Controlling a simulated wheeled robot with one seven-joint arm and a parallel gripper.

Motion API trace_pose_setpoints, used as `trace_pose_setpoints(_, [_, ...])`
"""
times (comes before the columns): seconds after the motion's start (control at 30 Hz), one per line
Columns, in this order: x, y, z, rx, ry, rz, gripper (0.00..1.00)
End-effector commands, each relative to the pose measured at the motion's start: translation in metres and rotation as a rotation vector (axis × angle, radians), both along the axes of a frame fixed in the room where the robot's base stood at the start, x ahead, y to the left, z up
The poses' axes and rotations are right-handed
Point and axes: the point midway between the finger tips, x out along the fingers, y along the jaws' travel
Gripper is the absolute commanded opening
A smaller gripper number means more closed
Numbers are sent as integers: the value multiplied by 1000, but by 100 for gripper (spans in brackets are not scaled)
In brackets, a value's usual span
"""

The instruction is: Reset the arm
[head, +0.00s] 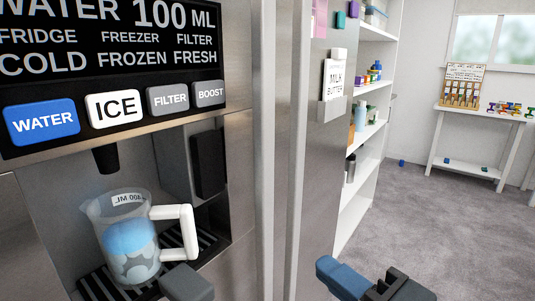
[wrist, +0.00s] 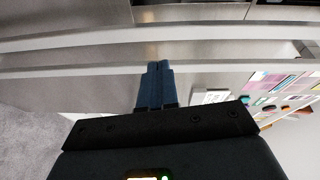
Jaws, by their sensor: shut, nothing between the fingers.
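My gripper (wrist: 155,88) shows in the wrist view with its blue fingers together and nothing between them. The fingers point toward the steel fridge front and its long handles; I cannot tell the exact gap. In the head view my gripper (head: 328,268) is at the lower right of centre, in front of the fridge side. A clear measuring jug (head: 128,240) with a white handle stands upright in the dispenser recess, below the nozzle. It holds something pale blue and is apart from my gripper.
The fridge (head: 240,190) fills the left, with a dispenser panel (head: 110,40) of buttons and long vertical handles. A white shelf unit (head: 345,215) stands behind it. A small table (head: 475,170) is at the far right. The grey carpet (head: 430,220) between is mostly clear.

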Motion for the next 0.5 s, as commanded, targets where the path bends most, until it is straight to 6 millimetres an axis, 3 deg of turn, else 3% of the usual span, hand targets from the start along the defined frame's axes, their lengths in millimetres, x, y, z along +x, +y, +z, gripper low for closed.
trace_pose_setpoints(0.03, [-10,-8,-20,-36,6,-46,0])
trace_pose_setpoints(0.2, [-45,-38,-70,-202,-14,-189,0])
trace_pose_setpoints(0.5, [-132,-84,-130,-592,-48,-347,0])
